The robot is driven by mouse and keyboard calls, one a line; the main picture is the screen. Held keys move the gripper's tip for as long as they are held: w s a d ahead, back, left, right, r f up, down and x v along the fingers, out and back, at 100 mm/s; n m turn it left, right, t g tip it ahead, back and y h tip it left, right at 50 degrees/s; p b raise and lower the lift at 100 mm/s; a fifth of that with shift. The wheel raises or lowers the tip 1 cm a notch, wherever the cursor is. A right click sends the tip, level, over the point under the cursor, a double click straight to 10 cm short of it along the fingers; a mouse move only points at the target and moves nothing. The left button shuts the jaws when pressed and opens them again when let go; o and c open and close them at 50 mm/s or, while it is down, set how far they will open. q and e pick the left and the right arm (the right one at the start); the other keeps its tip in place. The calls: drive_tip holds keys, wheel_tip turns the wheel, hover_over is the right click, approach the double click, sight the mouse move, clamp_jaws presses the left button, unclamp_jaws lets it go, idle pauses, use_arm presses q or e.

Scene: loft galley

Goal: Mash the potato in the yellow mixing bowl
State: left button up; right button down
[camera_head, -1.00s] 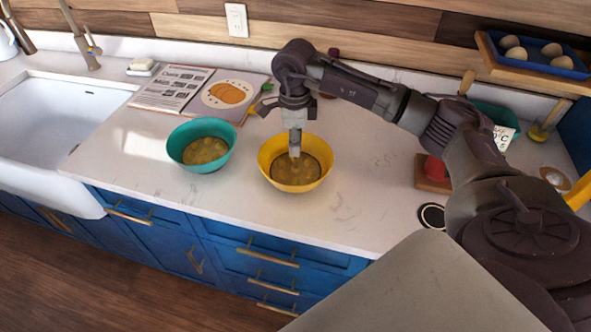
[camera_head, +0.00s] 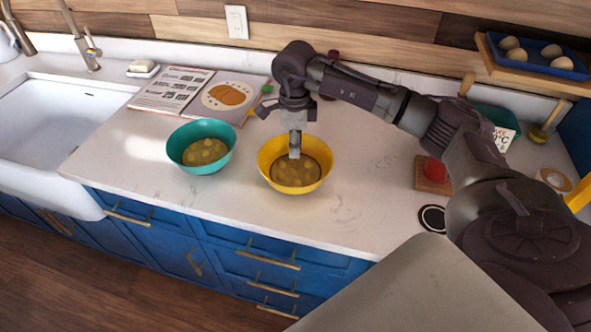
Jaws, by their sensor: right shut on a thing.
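The yellow mixing bowl (camera_head: 266,166) stands upright on the counter, right of a teal bowl. Lumpy yellow potato (camera_head: 296,180) lies in it. My right gripper (camera_head: 295,132) points straight down over the bowl. It is shut on a slim grey tool, seemingly the masher (camera_head: 294,152), whose lower end reaches down into the bowl. The gripper and the bowl's depth hide much of the tool, and I cannot tell how hard it presses on the potato. My left gripper is not in view.
The teal bowl (camera_head: 201,128) with similar yellow food stands close on the left. An open cookbook (camera_head: 168,91) lies behind it. A white sink (camera_head: 45,125) is at far left. A red-topped item (camera_head: 435,170) stands right. The counter front is clear.

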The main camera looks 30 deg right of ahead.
drive_tip(key=shift+f+b, duration=0.55)
drive_tip(key=shift+f, duration=0.2)
drive_tip(key=shift+s+f, duration=0.1)
drive_tip(key=shift+f, duration=0.05)
idle(1.4)
drive_tip(key=shift+r+p, duration=0.4)
drive_tip(key=shift+r, duration=0.55)
drive_tip(key=shift+r+p, duration=0.55)
drive_tip(key=shift+r, duration=0.6)
drive_tip(key=shift+r+p, duration=2.15)
drive_tip(key=shift+r, duration=1.4)
